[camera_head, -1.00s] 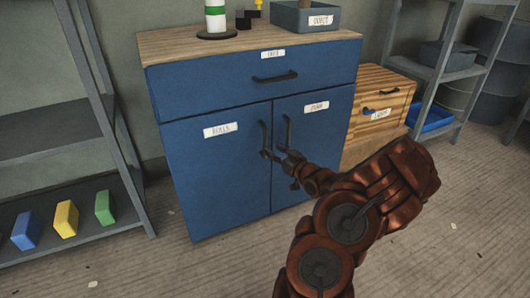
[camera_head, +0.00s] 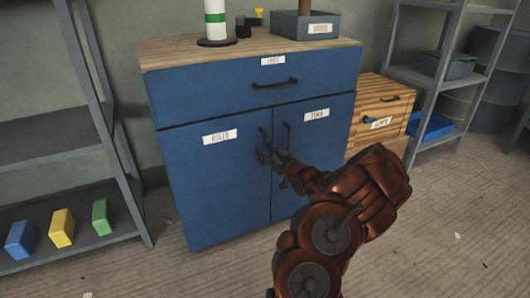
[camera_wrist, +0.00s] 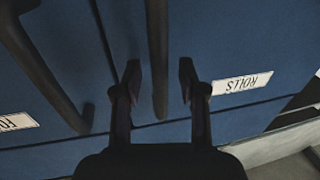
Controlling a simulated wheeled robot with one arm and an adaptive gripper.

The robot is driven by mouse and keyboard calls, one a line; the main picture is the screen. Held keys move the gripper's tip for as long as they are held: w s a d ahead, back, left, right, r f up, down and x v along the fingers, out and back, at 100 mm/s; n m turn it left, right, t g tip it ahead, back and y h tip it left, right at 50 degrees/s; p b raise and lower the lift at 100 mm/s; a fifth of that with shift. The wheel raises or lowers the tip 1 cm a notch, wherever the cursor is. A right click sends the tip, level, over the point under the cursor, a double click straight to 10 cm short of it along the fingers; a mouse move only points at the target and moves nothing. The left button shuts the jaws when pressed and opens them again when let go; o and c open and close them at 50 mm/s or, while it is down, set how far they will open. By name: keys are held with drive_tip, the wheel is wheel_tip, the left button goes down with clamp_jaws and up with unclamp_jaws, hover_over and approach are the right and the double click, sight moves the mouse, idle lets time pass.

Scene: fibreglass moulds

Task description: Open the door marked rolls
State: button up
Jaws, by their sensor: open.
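The door marked rolls (camera_head: 215,185) is the left door of a blue cabinet and is closed. Its white label (camera_head: 220,137) also shows upside down in the wrist view (camera_wrist: 242,83). Its dark vertical bar handle (camera_head: 263,138) is near the door's right edge. Whether the bar is deep between the fingers is hard to tell.
The right door (camera_head: 315,150) has its own handle (camera_head: 288,137) close by, across the seam. A drawer (camera_head: 205,95) is above. A shelf rack (camera_head: 80,247) with coloured blocks stands left, and a wooden drawer unit (camera_head: 365,130) right. The floor before the rolls door is clear.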

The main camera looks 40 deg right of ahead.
drive_tip(key=shift+w, duration=0.35)
drive_tip(key=shift+c, duration=0.3)
clamp_jaws()
